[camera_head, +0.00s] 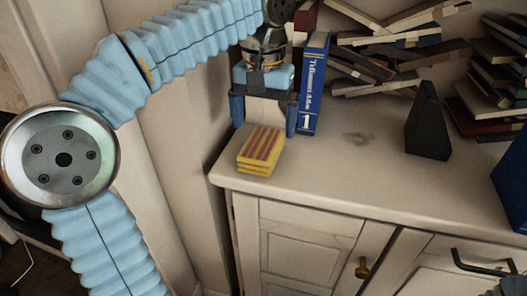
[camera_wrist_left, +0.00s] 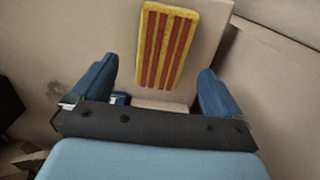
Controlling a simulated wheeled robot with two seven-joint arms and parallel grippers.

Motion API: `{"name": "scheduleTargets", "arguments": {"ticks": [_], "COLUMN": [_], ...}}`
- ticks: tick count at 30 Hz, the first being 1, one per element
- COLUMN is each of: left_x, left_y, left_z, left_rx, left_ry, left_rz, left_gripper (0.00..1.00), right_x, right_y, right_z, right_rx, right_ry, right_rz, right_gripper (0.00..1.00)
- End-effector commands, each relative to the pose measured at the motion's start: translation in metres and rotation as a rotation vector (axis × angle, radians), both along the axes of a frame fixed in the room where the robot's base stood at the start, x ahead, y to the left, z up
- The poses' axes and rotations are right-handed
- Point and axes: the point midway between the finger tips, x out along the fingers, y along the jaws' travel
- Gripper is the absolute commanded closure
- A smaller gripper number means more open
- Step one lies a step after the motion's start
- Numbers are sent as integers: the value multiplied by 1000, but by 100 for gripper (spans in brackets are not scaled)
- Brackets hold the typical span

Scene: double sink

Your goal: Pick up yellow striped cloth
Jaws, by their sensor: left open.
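The yellow striped cloth (camera_head: 261,151) is a folded yellow stack with red-brown stripes. It lies on the pale cabinet top (camera_head: 350,180) near its front left corner. My left gripper (camera_head: 264,116) points down just behind it, with its blue fingers spread apart. In the left wrist view, the cloth (camera_wrist_left: 167,47) shows beyond and between the open fingers of the left gripper (camera_wrist_left: 157,75), with nothing held. My right gripper does not show clearly in either view.
A blue book (camera_head: 313,85) stands upright close to my left gripper's right finger. Piles of books (camera_head: 400,40) lie at the back. A black wedge-shaped object (camera_head: 428,122) stands farther right. The top between the cloth and the wedge is clear. A brass knob (camera_head: 362,267) is on the cabinet front.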

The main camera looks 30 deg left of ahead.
Motion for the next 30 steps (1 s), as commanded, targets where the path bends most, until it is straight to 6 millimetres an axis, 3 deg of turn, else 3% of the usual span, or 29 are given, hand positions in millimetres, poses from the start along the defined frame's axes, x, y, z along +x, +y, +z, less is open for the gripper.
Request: {"name": "scheduleTargets", "arguments": {"ticks": [5, 13, 22, 30], "left_x": [0, 0, 0, 0], "left_y": [1, 3, 3, 3], "left_z": [-15, -56, -61, -61], "left_rx": [0, 0, -1, -1], "left_ry": [1, 1, -1, -1], "left_rz": [0, -1, 0, -1], "left_gripper": [0, 0, 0, 41], "right_x": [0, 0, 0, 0], "right_y": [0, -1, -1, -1], "right_z": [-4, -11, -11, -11], "right_rx": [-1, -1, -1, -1], "right_ry": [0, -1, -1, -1], "right_rz": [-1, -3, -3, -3], "right_gripper": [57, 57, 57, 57]}}
